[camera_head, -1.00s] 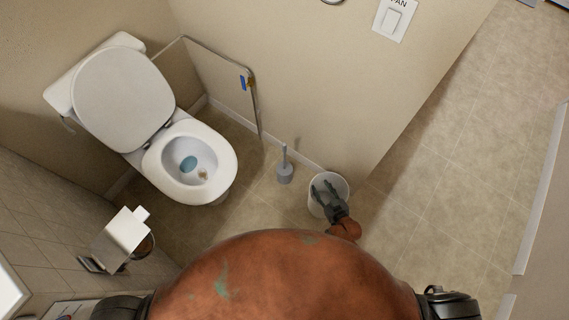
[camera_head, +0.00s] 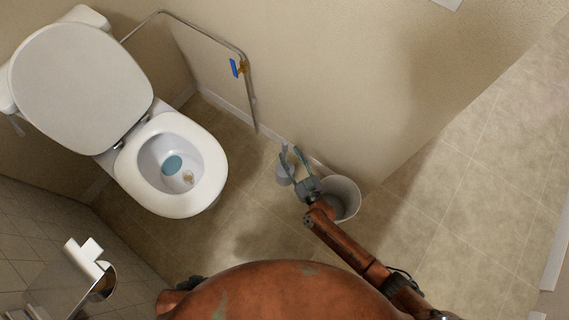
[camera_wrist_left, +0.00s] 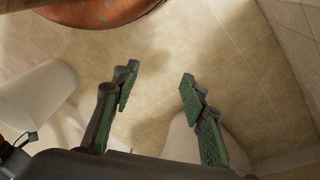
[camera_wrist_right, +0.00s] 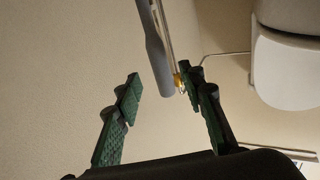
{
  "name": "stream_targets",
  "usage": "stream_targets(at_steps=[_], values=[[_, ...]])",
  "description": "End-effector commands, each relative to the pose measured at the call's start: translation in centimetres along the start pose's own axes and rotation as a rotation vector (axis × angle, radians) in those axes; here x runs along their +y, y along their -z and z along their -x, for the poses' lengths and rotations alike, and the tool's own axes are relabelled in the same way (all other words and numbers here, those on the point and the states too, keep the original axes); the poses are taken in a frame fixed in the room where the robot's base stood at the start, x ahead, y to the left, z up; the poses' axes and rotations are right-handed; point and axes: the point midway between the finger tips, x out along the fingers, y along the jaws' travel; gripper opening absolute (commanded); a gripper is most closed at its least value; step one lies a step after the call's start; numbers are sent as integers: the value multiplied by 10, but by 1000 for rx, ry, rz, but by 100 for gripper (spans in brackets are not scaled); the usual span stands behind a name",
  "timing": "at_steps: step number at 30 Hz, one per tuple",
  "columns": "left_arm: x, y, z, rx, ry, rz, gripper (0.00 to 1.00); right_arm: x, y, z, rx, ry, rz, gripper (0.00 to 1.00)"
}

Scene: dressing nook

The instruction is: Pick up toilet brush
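The grey toilet brush (camera_head: 283,170) stands upright on the floor by the wall, and its lower part is partly behind my right gripper. My right gripper (camera_head: 297,156) is at the brush, its fingers beside the handle. In the right wrist view, the grey handle (camera_wrist_right: 154,58) comes down from the top towards the gap between the open fingers (camera_wrist_right: 161,80). I cannot tell whether they touch it. My left gripper is open and empty in the left wrist view (camera_wrist_left: 158,80), above bare floor. In the head view, only a dark part of it shows behind my body.
A white bin (camera_head: 347,190) stands right of the brush, partly under my right arm. The toilet (camera_head: 205,150) is at left with its lid up. A paper holder (camera_head: 65,285) is at lower left. Floor at right is clear.

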Motion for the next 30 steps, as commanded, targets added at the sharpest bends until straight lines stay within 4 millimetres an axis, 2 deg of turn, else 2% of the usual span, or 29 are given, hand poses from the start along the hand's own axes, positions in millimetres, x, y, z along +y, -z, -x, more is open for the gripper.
stream_targets(at_steps=[6,9,18,30], values=[[9,13,-28,75,-33,-2,40,-3,3,-32,0,1,-2,37],[13,19,-34,105,-43,-2,40,-2,3,-42,-1,1,-1,37],[14,22,-36,122,-49,-2,40,-2,5,-47,0,1,0,37],[14,22,-36,120,-48,-1,40,-2,5,-46,0,1,0,9]])
